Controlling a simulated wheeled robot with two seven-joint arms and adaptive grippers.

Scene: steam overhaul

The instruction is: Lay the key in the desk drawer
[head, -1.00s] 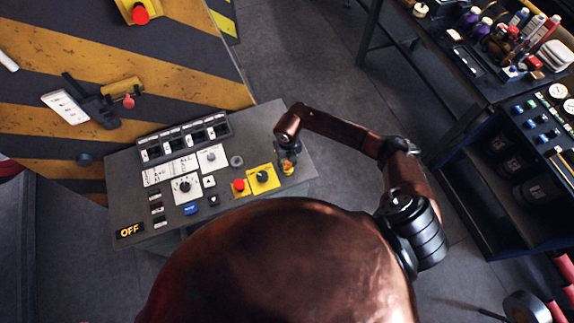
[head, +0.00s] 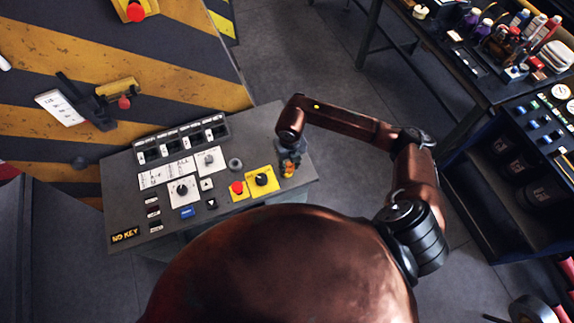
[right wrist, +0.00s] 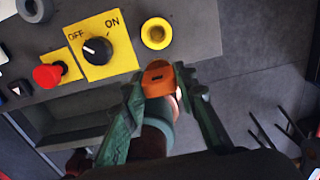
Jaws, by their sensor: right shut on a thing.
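My right gripper (head: 290,152) is over the right end of the grey control desk (head: 250,135). In the right wrist view its green fingers (right wrist: 160,95) are shut on the orange head of the key (right wrist: 157,79). The key is beside the yellow ring of the key switch (right wrist: 157,33), by the desk's edge; its shaft is hidden. The desk's small display (head: 125,236) reads NO KEY. A grey recess with ledges (right wrist: 85,120) shows below the desk's edge in the right wrist view; I cannot tell whether it is the open drawer. My left gripper is not in view.
A yellow OFF/ON knob plate (right wrist: 97,47) and a red button (right wrist: 47,76) are close to the gripper. A workbench with bottles (head: 490,50) and a dark cabinet (head: 510,160) stand at the right. Grey floor (head: 315,60) is clear between the desk and bench.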

